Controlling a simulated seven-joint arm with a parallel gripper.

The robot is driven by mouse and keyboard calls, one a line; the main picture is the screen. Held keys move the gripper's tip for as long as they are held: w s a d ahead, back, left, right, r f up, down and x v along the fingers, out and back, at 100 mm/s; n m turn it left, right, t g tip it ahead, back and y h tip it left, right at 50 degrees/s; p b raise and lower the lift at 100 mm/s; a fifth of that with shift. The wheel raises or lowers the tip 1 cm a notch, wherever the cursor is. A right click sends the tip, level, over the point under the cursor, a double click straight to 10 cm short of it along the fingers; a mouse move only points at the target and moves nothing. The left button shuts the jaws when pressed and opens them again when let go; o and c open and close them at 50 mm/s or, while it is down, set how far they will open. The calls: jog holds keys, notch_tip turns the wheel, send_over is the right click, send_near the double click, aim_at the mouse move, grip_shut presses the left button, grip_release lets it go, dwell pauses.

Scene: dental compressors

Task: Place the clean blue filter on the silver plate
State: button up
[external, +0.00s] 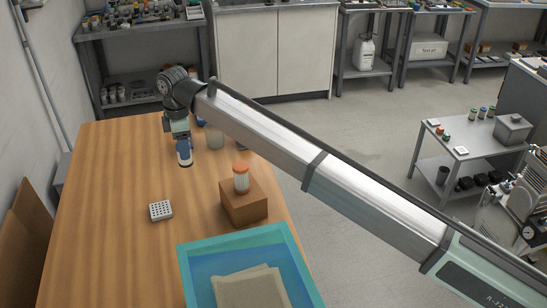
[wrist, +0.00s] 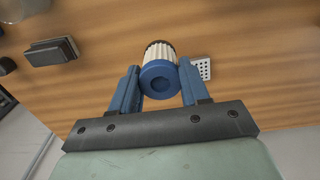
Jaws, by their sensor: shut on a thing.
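The blue filter (wrist: 160,75) has a blue ring end cap and a white pleated body. My gripper (external: 183,146) is shut on it, with a blue finger on each side in the wrist view. In the external view the filter (external: 185,158) hangs upright below the fingers at the far part of the table; whether its lower end touches the wood cannot be told. The silver plate (external: 161,211) is a small square with dark holes, lying bare on the table nearer the camera. It also shows in the wrist view (wrist: 203,69), partly hidden behind the filter and finger.
An orange-capped filter (external: 241,178) stands on a wooden block (external: 244,206) right of the plate. A teal tray (external: 198,279) with folded cloth is at the near edge. A clear jar (external: 215,139) stands right of my gripper. The table's left side is clear.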

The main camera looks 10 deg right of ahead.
jog(key=s+a+r, duration=0.1)
jog(key=s+a, duration=0.7)
jog(key=a, duration=0.2)
jog(key=m, duration=0.1)
send_over(160, 208)
jog(key=shift+s+f, duration=0.1)
jog(key=shift+f, duration=4.8)
jog(key=shift+f, duration=0.15)
jog(key=o, duration=1)
jog(key=shift+o, duration=0.2)
notch_tip(160, 208, up, 12)
jog(key=shift+r, duration=0.2)
